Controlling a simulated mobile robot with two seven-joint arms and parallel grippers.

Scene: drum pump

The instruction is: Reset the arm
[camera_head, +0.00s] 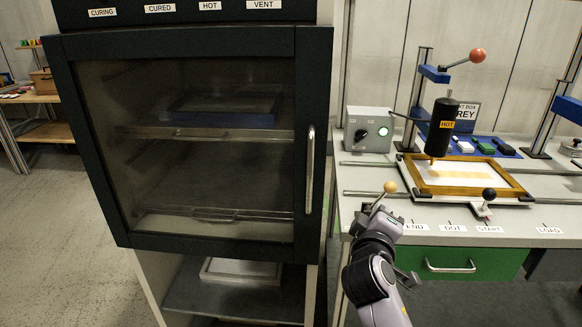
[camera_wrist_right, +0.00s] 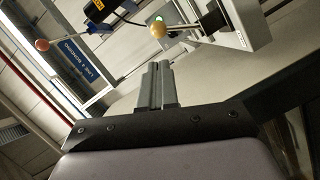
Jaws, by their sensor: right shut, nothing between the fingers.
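My right gripper (camera_head: 376,212) is raised in front of the bench's near left edge, close to a lever with a tan ball knob (camera_head: 390,187). In the right wrist view the two grey fingers (camera_wrist_right: 156,68) are together with nothing between them. The tan knob (camera_wrist_right: 158,31) shows just beyond the fingertips there; whether they touch its rod I cannot tell. A blue clamp arm with a red-orange ball (camera_head: 477,55) stands on a post behind. A black cylinder labelled HOT (camera_head: 443,128) hangs over a wooden-framed screen (camera_head: 465,176). My left gripper is not in view.
A dark curing cabinet (camera_head: 190,140) with its glass door shut stands left of the bench. A grey control box (camera_head: 369,130) sits at the bench's left. A black-knobbed lever (camera_head: 488,195) stands near the front edge, above a green drawer (camera_head: 463,264).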

